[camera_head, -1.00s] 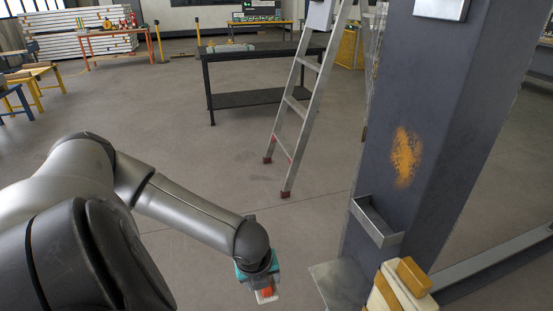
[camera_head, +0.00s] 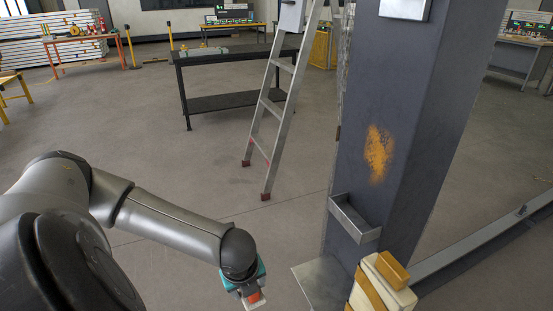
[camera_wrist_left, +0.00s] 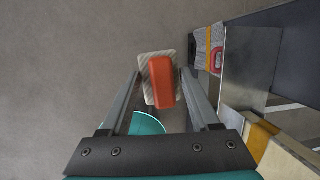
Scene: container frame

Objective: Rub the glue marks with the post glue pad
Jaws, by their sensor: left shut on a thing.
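My left gripper (camera_head: 247,287) is low in front of the post and left of it. In the left wrist view its two fingers (camera_wrist_left: 162,84) are shut on a pad with an orange-red grip (camera_wrist_left: 161,82) and a pale striped base (camera_wrist_left: 149,65). The pad shows only in part below the gripper in the head view (camera_head: 255,297). It is apart from the post. An orange glue mark (camera_head: 379,153) is on the dark grey post (camera_head: 400,105), higher than the gripper and to its right. My right gripper is out of view.
A small metal bracket (camera_head: 352,222) sticks out from the post, above a flat metal plate (camera_head: 316,285). A cream block with an orange-yellow piece on top (camera_head: 392,271) stands at the post's front. A ladder (camera_head: 275,115) and black table (camera_head: 230,103) stand behind.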

